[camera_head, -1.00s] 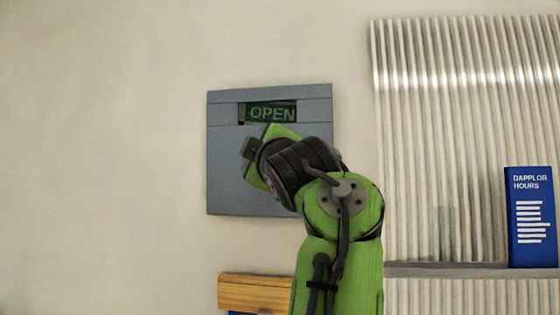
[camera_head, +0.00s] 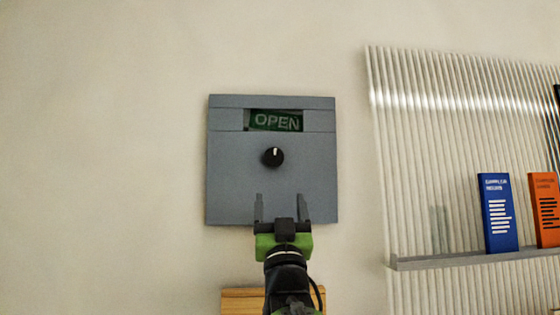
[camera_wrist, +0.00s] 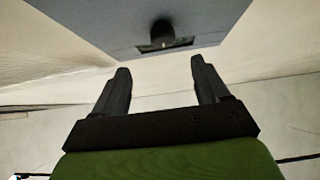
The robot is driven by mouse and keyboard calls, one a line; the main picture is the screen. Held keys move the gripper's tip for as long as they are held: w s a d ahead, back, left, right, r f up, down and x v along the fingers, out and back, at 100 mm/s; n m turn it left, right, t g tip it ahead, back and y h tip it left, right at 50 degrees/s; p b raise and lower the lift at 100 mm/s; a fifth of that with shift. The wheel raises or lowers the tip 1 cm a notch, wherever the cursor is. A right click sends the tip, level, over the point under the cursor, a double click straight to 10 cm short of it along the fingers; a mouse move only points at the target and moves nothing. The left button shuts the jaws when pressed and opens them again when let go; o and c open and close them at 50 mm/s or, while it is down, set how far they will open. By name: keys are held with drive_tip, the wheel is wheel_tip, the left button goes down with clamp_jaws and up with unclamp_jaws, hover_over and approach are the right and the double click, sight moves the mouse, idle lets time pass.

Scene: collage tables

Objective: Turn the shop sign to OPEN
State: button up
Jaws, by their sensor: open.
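The shop sign is a grey square panel (camera_head: 230,170) on the wall, with a window near its top that reads OPEN (camera_head: 276,121) in pale letters on dark green, slightly tilted. A round black knob (camera_head: 272,157) with a white mark pointing up sits below the window. My gripper (camera_head: 281,207) is open and empty, below the knob and apart from it, in front of the panel's lower part. In the wrist view the open fingers (camera_wrist: 160,80) point toward the panel (camera_wrist: 110,20), and the knob (camera_wrist: 162,30) shows beyond them.
A ribbed pale panel (camera_head: 420,150) stands at the right. Its grey ledge (camera_head: 440,261) holds a blue card (camera_head: 498,212) and an orange card (camera_head: 545,205). A wooden piece (camera_head: 240,301) is below the sign. The wall to the left is bare.

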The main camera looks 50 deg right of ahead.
sight(274, 162)
drive_tip(key=p+x, duration=0.6)
drive_tip(key=x, duration=0.5)
drive_tip(key=shift+w+r+p, duration=0.25)
drive_tip(key=shift+r+p, duration=0.1)
drive_tip(key=shift+r, duration=0.05)
drive_tip(key=shift+w+d, duration=0.15)
drive_tip(key=shift+w, duration=0.05)
drive_tip(key=c, duration=1)
drive_tip(key=shift+s+n+t+y+b, duration=0.25)
drive_tip(key=shift+n+t+y, duration=0.4)
drive_tip(key=shift+n, duration=0.35)
drive_tip(key=shift+w+d+n+t+y, duration=0.1)
drive_tip(key=shift+n+t+y, duration=0.55)
drive_tip(key=shift+n, duration=0.25)
